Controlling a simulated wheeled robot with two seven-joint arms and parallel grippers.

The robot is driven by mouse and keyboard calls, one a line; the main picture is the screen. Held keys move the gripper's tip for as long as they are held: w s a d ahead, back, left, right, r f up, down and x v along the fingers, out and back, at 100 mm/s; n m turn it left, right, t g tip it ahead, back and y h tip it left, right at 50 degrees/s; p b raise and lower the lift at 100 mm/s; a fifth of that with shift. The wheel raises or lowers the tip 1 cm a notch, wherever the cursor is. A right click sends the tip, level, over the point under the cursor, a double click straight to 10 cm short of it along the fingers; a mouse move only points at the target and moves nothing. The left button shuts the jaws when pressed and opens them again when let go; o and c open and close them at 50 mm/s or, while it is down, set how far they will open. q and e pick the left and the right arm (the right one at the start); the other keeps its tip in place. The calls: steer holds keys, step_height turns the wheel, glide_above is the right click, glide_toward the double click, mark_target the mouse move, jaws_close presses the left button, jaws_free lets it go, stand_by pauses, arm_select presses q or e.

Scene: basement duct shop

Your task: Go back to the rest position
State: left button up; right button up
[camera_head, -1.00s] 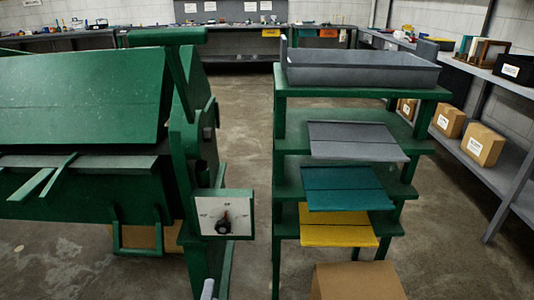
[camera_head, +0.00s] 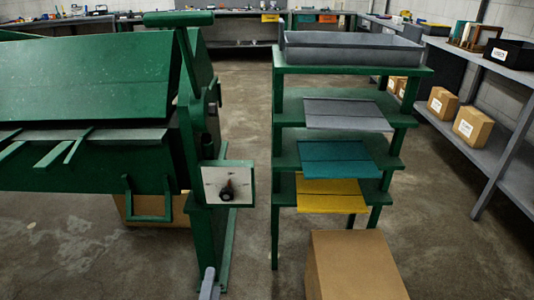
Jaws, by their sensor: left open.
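Only a small grey part of my left gripper (camera_head: 208,284) shows, at the bottom edge in front of the foot of the green machine. Nothing is seen held in it, and most of it is cut off by the frame. My right gripper is out of view. The green machine (camera_head: 85,85) fills the left side. Its white control plate (camera_head: 240,178) with a dark knob (camera_head: 227,190) faces me, above the gripper part.
A green rack (camera_head: 282,92) stands right of the machine, with a grey tray (camera_head: 350,57) on top and grey, teal and yellow sheets below. A cardboard box (camera_head: 355,270) sits close in front. Shelving (camera_head: 480,165) runs along the right. Bare floor (camera_head: 440,255) lies between rack and shelving.

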arm_select(q)
steer(key=s+a+f+n+g+p, duration=0.1)
steer(key=s+f+n+g+p, duration=0.1)
steer(key=s+f+n+p, duration=0.3)
steer(key=s+f+g+h+p, duration=0.1)
steer(key=f+g+p, duration=0.15)
steer(key=f, duration=0.45)
steer(key=s+a+f+n+g+p, duration=0.1)
steer(key=s+f+n+g+p, duration=0.15)
steer(key=f+p, duration=0.2)
steer(key=s+a+f+n+g+p, duration=0.3)
steer(key=s+f+n+g+p, duration=0.2)
steer(key=s+f, duration=0.5)
steer(key=s+n, duration=0.2)
steer(key=s, duration=0.2)
steer(key=shift+s+a+f+n, duration=0.15)
steer(key=shift+a+f+n, duration=0.05)
steer(key=shift+n, duration=0.15)
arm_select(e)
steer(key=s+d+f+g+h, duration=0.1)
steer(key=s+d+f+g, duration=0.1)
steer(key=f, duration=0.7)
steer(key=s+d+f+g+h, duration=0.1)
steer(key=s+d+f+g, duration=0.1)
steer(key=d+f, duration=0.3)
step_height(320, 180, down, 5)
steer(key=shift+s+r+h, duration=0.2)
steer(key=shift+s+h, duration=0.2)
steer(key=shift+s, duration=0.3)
